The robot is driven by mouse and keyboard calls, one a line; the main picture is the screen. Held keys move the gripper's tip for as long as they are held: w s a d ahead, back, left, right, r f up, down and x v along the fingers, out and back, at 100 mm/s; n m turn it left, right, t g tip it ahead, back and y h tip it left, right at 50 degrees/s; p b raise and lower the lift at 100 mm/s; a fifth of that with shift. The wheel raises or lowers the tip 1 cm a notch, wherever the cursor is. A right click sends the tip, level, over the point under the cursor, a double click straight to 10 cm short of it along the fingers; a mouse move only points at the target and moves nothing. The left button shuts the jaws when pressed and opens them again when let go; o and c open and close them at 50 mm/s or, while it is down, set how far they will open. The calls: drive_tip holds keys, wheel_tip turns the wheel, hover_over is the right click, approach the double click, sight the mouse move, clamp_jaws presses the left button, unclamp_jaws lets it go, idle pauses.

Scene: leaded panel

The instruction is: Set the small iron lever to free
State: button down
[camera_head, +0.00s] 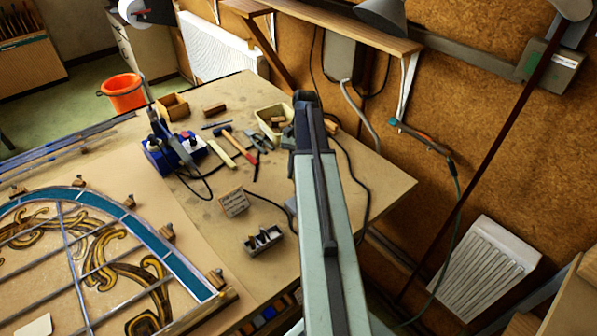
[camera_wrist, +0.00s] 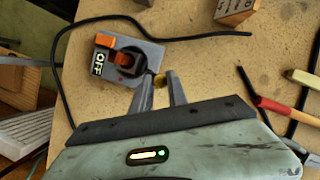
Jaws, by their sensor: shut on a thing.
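A small grey box (camera_wrist: 128,62) with orange parts and a label reading OFF lies on the table in the wrist view. A short dark lever (camera_wrist: 150,74) reaches out from its round dark middle and ends in a brass-coloured knob (camera_wrist: 158,80). My gripper (camera_wrist: 159,88) is shut on the knob, with one finger on each side. The lever points towards my gripper, away from the OFF label. A grey box (camera_head: 263,240) also shows in the head view, left of my arm.
A lettered wooden block (camera_head: 233,203) stands close to the box. A black cable (camera_wrist: 62,75) curves around the box. A red-handled tool (camera_wrist: 285,109) lies to the right in the wrist view. The leaded panel (camera_head: 120,215) covers the table's left side.

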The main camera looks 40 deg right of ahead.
drive_tip(key=shift+a+n, duration=0.15)
drive_tip(key=shift+n, duration=0.15)
drive_tip(key=c, duration=1.3)
unclamp_jaws()
drive_tip(key=p+v, duration=0.7)
drive_tip(key=shift+w+r, duration=0.2)
drive_tip(key=shift+r, duration=0.15)
